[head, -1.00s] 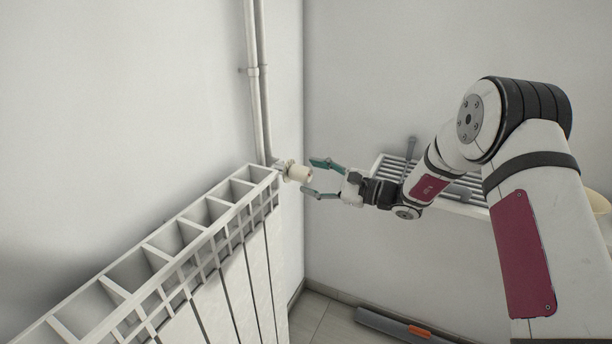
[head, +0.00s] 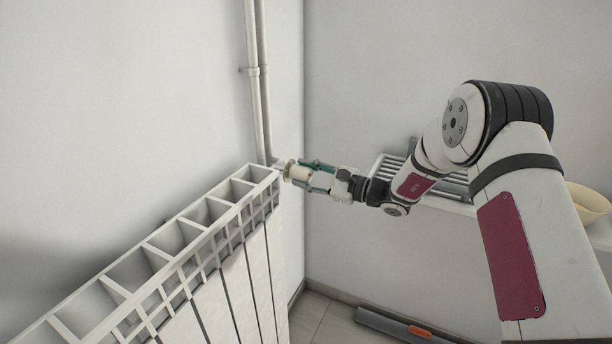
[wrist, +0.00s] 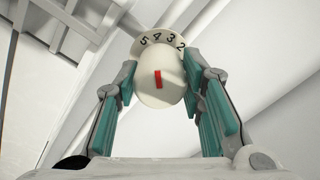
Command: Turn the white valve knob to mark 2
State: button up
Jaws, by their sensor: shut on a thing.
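The white valve knob (head: 299,173) sits at the far end of the radiator, by the pipes. In the wrist view the knob (wrist: 163,94) has a red line on its face. Behind it a pale collar (wrist: 183,38) shows the numbers 5, 4, 3 and 2. The red line lies roughly below the 4; its exact alignment is hard to tell at this angle. My gripper (head: 305,174) is shut on the knob, with one teal-padded finger on each side of it. The remaining numbers of the collar are hidden.
The white radiator (head: 198,236) runs from the lower left to the knob. Two vertical pipes (head: 258,80) rise behind it. On the right, a slatted rack (head: 393,170) and a cream bowl (head: 583,203) are near my arm. A grey object with an orange part (head: 385,322) lies on the floor.

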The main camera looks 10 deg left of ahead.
jog(key=m, duration=0.5)
jog(key=shift+m, duration=0.4)
jog(key=m, duration=0.5)
jog(key=shift+m, duration=0.4)
jog(key=o, duration=1.1)
jog(key=shift+o, duration=0.2)
jog(key=v, duration=1.2)
